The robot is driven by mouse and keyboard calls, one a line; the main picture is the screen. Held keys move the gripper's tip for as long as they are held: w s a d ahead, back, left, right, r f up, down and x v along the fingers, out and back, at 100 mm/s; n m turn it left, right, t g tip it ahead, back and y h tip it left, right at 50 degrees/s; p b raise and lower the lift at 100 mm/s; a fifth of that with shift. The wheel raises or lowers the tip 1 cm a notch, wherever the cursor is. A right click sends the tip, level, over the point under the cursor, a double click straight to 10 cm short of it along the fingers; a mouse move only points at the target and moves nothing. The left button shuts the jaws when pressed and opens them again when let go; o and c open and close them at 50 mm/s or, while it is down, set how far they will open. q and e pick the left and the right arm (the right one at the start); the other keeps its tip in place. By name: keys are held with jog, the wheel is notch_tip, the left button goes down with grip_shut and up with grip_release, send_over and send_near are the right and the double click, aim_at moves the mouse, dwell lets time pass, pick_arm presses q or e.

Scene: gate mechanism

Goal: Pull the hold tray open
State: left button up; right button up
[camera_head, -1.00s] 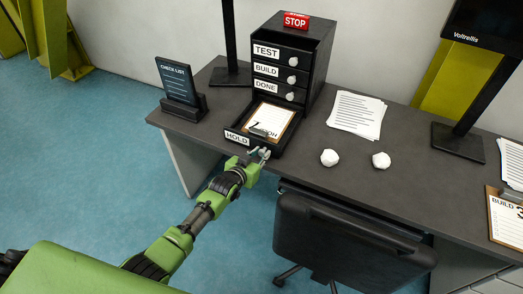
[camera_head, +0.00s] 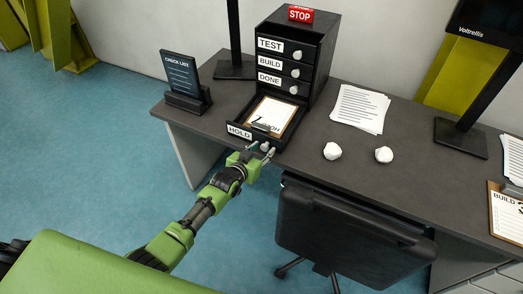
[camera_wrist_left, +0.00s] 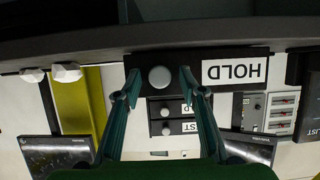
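The black HOLD tray (camera_head: 284,140) is the lowest drawer of the black drawer unit (camera_head: 318,50). It stands pulled out toward me, with a clipboard and white paper (camera_head: 273,114) lying in it. Its front carries a white HOLD label (camera_head: 239,131) and a round knob (camera_wrist_left: 159,77). My left gripper (camera_head: 261,151) is at the tray front, by the knob. In the left wrist view its fingers (camera_wrist_left: 160,82) are apart, one on each side of the knob, with a gap on both sides. My right gripper is not in view.
The TEST, BUILD and DONE drawers (camera_head: 283,62) above are shut. A checklist stand (camera_head: 184,82) is left of the unit. Papers (camera_head: 360,108) and two white crumpled balls (camera_head: 332,151) lie to the right. A black chair (camera_head: 350,236) stands before the desk (camera_head: 405,180).

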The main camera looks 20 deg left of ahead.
pick_arm(q)
jog(key=v, duration=1.2)
dwell(0.5)
jog(key=s+a+f+g+y, duration=0.1)
jog(key=s+f+g, duration=0.1)
jog(key=s+f, duration=0.55)
jog(key=s+a+f+g, duration=0.15)
jog(key=s+f, duration=0.35)
jog(key=f, duration=0.6)
jog(key=s+a+f+g+y, duration=0.1)
jog(key=s+f+g, duration=0.2)
jog(key=s+f, duration=0.5)
jog(key=s+f+g, duration=0.2)
jog(key=s+f, duration=0.3)
jog(key=s, duration=0.4)
jog(key=s+f+g, duration=0.1)
jog(key=s+f, duration=0.4)
jog(key=s, duration=0.4)
jog(key=s+f+g, duration=0.2)
jog(key=s+f, duration=0.3)
jog(key=s, duration=0.5)
jog(key=shift+f+g+y, duration=0.3)
jog(key=shift+g, duration=0.05)
